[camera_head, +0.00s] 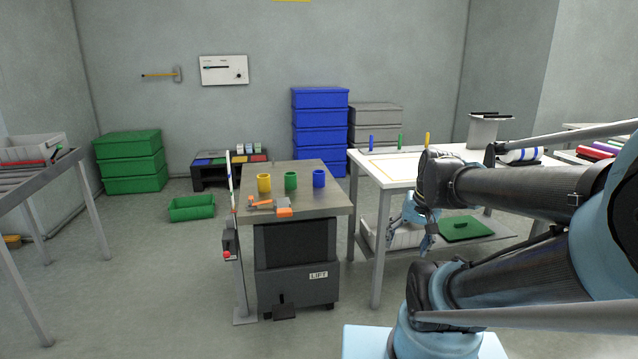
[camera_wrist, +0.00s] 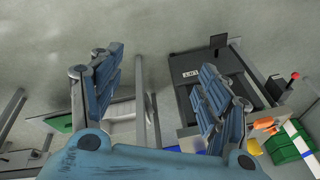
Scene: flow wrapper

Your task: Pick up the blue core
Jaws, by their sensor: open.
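The blue core (camera_head: 319,178) is a short upright hollow cylinder on the top of the grey lift table (camera_head: 329,197), right of a green core (camera_head: 291,180) and a yellow core (camera_head: 264,182). My gripper (camera_head: 424,226) hangs at the right, in front of the white workbench, apart from the core. In the wrist view, my gripper (camera_wrist: 160,88) has its two fingers spread wide with nothing between them. The lift table shows there behind the right finger, and the cores are largely hidden or cut off.
An orange and grey tool (camera_head: 270,206) lies on the lift table's front left. A post with a red button (camera_head: 228,254) stands at its left. The white workbench (camera_head: 375,180) is close on the right. A green bin (camera_head: 192,208) stands on the floor; the front-left floor is clear.

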